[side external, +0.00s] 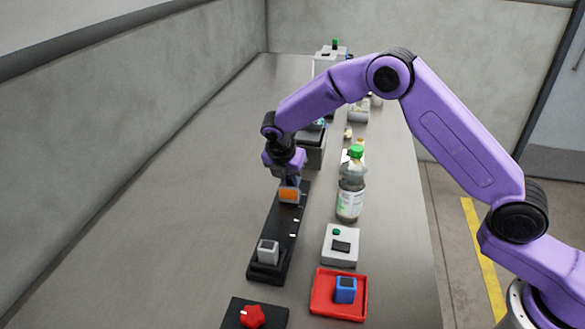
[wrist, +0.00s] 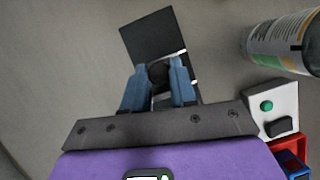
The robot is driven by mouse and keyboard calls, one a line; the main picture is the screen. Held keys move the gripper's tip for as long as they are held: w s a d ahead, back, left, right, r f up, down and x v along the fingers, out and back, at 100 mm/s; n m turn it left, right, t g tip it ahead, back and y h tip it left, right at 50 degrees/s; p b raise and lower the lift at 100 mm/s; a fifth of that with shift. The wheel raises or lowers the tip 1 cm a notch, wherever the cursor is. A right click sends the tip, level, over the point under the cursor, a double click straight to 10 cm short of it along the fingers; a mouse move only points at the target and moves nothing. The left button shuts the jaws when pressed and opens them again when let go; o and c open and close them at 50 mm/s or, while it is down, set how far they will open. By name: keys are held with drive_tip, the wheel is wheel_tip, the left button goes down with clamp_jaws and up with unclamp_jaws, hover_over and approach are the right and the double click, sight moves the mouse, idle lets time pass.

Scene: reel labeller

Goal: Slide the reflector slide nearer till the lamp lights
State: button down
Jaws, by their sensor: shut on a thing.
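The reflector slide, with an orange face (side external: 289,195), sits toward the far part of a black rail (side external: 272,232). My gripper (side external: 288,178) is above it with its fingers down. In the wrist view my gripper (wrist: 158,80) has its blue fingers shut on the slide's dark round knob (wrist: 157,72). The fingers hide much of the slide. A grey sensor block (side external: 268,251) stands at the rail's near end, apart from the slide. A small green dome (side external: 336,232), perhaps the lamp, is on a white box (side external: 334,258); I cannot tell whether it is lit.
A bottle with a green cap (side external: 351,188) stands right of the rail. A red tray (side external: 319,305) holds a blue block (side external: 345,290). A red knob (side external: 252,316) on a black base lies in front. The table left of the rail is clear.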

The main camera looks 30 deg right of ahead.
drive_tip(key=shift+s+a, duration=0.25)
drive_tip(key=shift+a, duration=0.05)
drive_tip(key=c, duration=0.9)
unclamp_jaws()
drive_tip(key=v, duration=1.7)
drive_tip(key=shift+r, duration=0.25)
